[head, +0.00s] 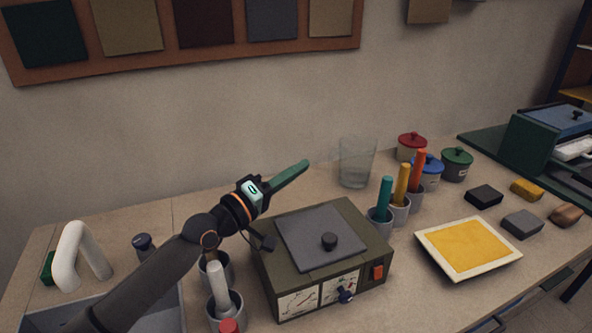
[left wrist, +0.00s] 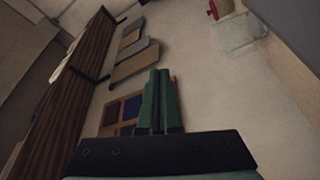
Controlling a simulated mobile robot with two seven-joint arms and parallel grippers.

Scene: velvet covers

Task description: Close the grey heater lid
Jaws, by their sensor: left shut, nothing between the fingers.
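The grey heater lid (head: 315,236) lies flat on top of the dark olive heater box (head: 327,285), with its round black knob (head: 329,241) facing up. The heater's front has two dials, a blue knob and an orange switch. My left gripper (head: 304,165) is above and behind the heater's back left corner, apart from the lid. Its green fingers are shut and empty. In the left wrist view the green fingers (left wrist: 158,100) are together and point at the wall; the heater does not show there. My right gripper is not in view.
A glass beaker (head: 357,162) stands behind the heater. Cups with coloured handles (head: 403,190) stand to its right, a yellow tray (head: 468,248) further right. Lidded pots (head: 427,165) are at the back. Cups (head: 222,300) and a sink (head: 165,315) are at the left.

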